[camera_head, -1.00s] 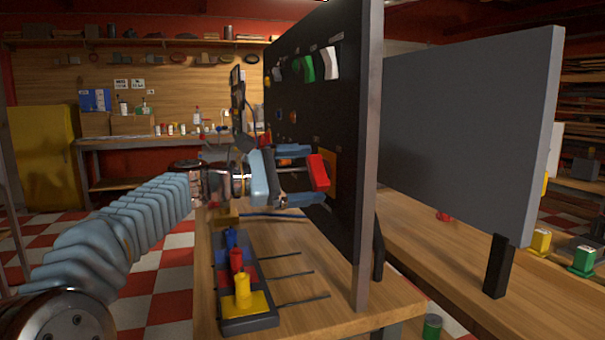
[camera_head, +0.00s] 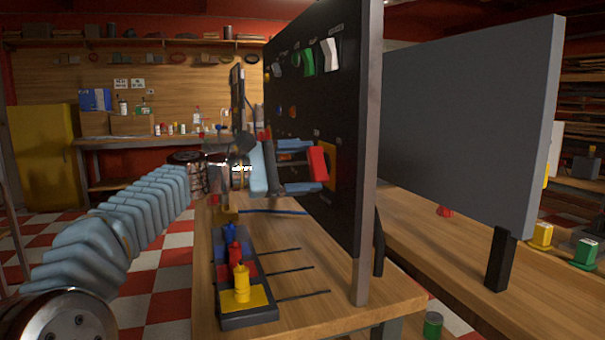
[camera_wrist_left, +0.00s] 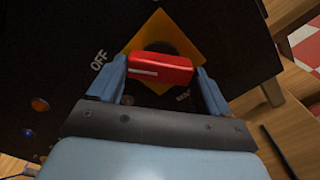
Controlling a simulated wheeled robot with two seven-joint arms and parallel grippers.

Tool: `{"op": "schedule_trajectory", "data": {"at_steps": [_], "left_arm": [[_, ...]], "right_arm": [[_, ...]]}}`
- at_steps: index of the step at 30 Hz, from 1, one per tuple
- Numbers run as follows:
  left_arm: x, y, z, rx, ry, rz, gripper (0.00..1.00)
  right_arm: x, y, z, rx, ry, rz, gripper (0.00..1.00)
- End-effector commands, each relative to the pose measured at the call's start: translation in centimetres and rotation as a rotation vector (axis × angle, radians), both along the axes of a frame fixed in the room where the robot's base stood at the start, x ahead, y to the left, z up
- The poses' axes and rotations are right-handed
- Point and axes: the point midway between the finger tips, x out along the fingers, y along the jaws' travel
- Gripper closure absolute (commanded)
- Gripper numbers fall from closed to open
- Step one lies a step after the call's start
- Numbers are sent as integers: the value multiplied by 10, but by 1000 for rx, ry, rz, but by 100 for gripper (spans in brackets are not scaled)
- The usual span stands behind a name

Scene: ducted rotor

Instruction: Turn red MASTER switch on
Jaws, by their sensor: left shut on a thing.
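The red MASTER switch handle (camera_head: 318,163) stands out from a yellow diamond plate (camera_head: 332,166) low on the black panel (camera_head: 335,110). My left gripper (camera_head: 306,166) faces the panel, with one finger above the handle and one below. In the left wrist view, the red handle (camera_wrist_left: 160,69) with a white line lies between the two fingertips (camera_wrist_left: 160,78), and the gripper is shut on it. An OFF label (camera_wrist_left: 99,60) is left of the yellow plate (camera_wrist_left: 178,38). My right gripper is not in view.
Green and white rocker switches (camera_head: 308,61) sit higher on the panel. A black tray (camera_head: 249,320) with blue, red and yellow pieces stands on the wooden table (camera_head: 340,300) below my left arm. A grey board (camera_head: 460,120) stands to the right.

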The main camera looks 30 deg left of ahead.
Motion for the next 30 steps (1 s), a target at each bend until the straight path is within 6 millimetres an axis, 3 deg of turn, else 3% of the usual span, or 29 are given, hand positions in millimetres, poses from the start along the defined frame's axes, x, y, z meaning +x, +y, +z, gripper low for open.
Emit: {"op": "schedule_trajectory", "data": {"at_steps": [9,30], "left_arm": [[0,0,-5,222,-189,-1,52],[0,0,-5,727,-618,-4,52]], "right_arm": [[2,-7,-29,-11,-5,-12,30],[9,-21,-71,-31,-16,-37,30]]}}
